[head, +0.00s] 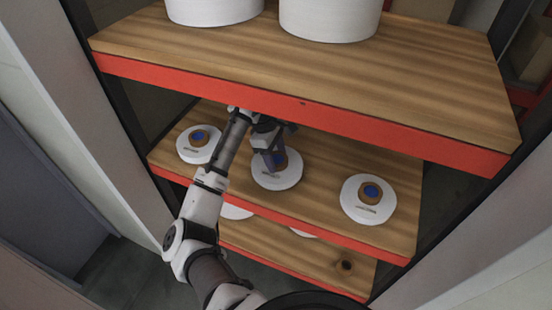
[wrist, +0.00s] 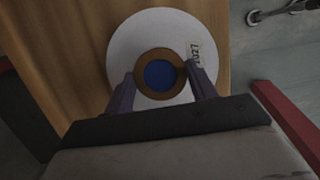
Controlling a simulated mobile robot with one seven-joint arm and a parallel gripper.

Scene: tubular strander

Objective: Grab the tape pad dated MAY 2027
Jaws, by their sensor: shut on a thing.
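Three white round tape pads with a brown ring and blue centre lie on the middle shelf: a left pad (head: 187,152), a middle pad (head: 287,181) and a right pad (head: 368,212). My gripper (head: 272,163) reaches down onto the middle pad. In the wrist view my gripper (wrist: 159,76) has one finger on each side of the brown ring (wrist: 159,53) and is shut on it. The white disc (wrist: 135,32) shows around it. A label (wrist: 192,50) on the disc ends in what looks like "27"; the right finger hides part of it. Labels in the head view are too small to read.
The upper shelf (head: 300,65) with a red front edge overhangs the pads and carries two large white cylinders (head: 215,8). A lower shelf (head: 280,250) holds more white discs, partly hidden. Grey posts flank the rack.

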